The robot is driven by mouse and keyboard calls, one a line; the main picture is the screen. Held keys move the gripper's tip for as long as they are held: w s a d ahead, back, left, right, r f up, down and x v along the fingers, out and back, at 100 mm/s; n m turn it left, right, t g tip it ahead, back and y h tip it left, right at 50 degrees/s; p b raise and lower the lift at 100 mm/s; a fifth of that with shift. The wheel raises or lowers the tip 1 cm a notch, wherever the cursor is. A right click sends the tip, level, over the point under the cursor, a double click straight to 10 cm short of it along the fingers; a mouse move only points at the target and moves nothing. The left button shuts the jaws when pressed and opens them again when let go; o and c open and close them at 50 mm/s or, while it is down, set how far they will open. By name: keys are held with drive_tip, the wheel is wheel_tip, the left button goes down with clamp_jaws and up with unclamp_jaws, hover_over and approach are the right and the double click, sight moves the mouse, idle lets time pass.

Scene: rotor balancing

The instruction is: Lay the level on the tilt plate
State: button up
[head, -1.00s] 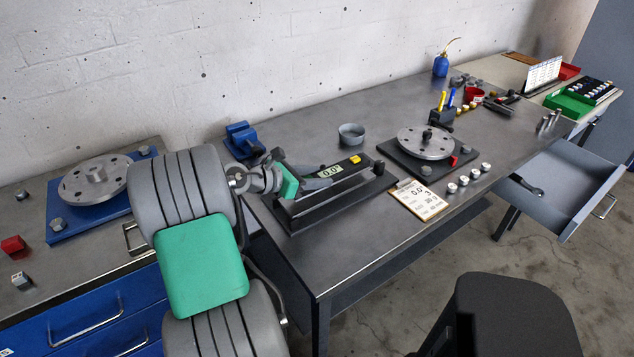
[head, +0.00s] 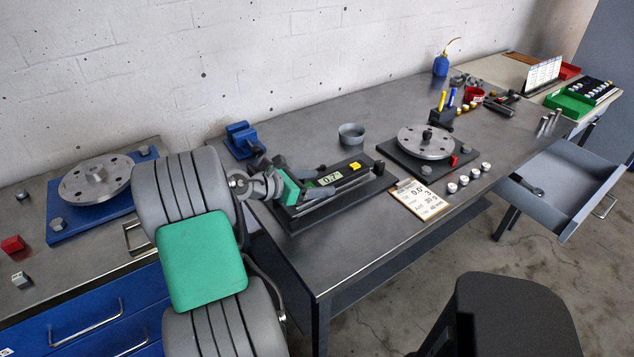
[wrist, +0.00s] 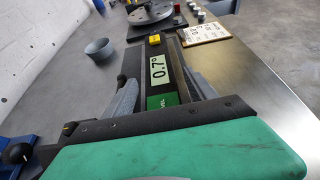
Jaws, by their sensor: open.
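The level (head: 345,175) is a long dark bar with a lit display, a yellow button and a green end. It lies lengthwise along the dark tilt plate (head: 297,226) and appears to rest on it. In the wrist view the level (wrist: 159,70) reads 0.7°. My gripper (head: 318,183) is open, with one grey finger on each side of the level's near end. In the wrist view a gap shows beside the fingers. The contact under the level is hidden by the bar and my gripper.
A rotor disc on a black base (head: 428,143), a clipboard card (head: 418,199) and several small weights stand to the right. A grey bowl (head: 351,134) and a blue vise (head: 242,139) are behind. An open drawer (head: 560,190) juts out at right. The front bench area is clear.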

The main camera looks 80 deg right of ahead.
drive_tip(key=shift+w+a+r, duration=0.1)
drive_tip(key=shift+w+r, duration=0.05)
drive_tip(key=shift+r, duration=0.15)
drive_tip(key=v, duration=1.1)
drive_tip(key=shift+w+a, duration=0.25)
drive_tip(key=shift+r, duration=0.1)
